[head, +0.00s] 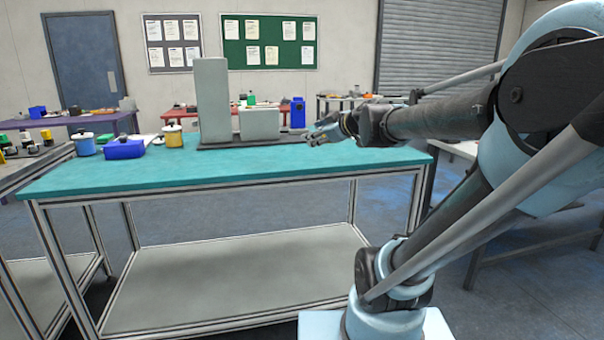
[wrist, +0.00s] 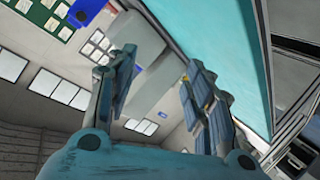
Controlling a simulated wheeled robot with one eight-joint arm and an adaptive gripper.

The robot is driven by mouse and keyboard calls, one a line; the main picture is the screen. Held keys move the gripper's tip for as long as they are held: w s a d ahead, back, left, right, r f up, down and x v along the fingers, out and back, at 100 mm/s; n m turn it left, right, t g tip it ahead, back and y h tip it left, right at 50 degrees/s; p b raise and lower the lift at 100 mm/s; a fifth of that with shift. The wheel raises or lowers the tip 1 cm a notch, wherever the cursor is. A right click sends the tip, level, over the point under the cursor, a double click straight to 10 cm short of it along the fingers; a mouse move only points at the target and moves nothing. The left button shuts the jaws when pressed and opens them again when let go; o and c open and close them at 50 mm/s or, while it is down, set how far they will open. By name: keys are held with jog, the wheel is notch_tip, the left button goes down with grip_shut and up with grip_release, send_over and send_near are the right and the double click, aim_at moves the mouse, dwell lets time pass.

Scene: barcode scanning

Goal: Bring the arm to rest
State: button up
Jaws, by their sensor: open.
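My gripper (head: 318,130) is at the end of my arm, which reaches in from the right in the head view. It hangs above the right part of the teal tabletop (head: 300,165), in front of the grey fixture. In the wrist view my gripper (wrist: 160,95) shows its two fingers spread apart with nothing between them. The teal tabletop also shows in the wrist view (wrist: 225,45), at the upper right and tilted.
A tall grey block (head: 212,100) and a low grey block (head: 259,123) stand at the back of the table. A blue box (head: 125,149), a white-lidded blue canister (head: 85,144) and a yellow canister (head: 173,137) stand at the left. The front tabletop is clear.

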jog(key=s+d+f+m+g+h, duration=0.2)
jog(key=s+d+f+m+g, duration=0.1)
jog(key=s+f, duration=0.5)
jog(key=s+d+f+m+g+h, duration=0.3)
jog(key=s+d+f+m, duration=0.2)
jog(key=s+f, duration=0.3)
jog(key=s+d+f+m+g+h, duration=0.2)
jog(key=s+d+f, duration=0.4)
jog(key=s+f, duration=0.3)
jog(key=f+m+g, duration=0.1)
jog(key=m, duration=0.1)
jog(key=shift+f+m+h, duration=0.3)
jog(key=shift+m+h, duration=0.1)
jog(key=shift+w+f+g, duration=0.2)
jog(key=shift+w+g, duration=0.1)
jog(key=shift+w, duration=0.1)
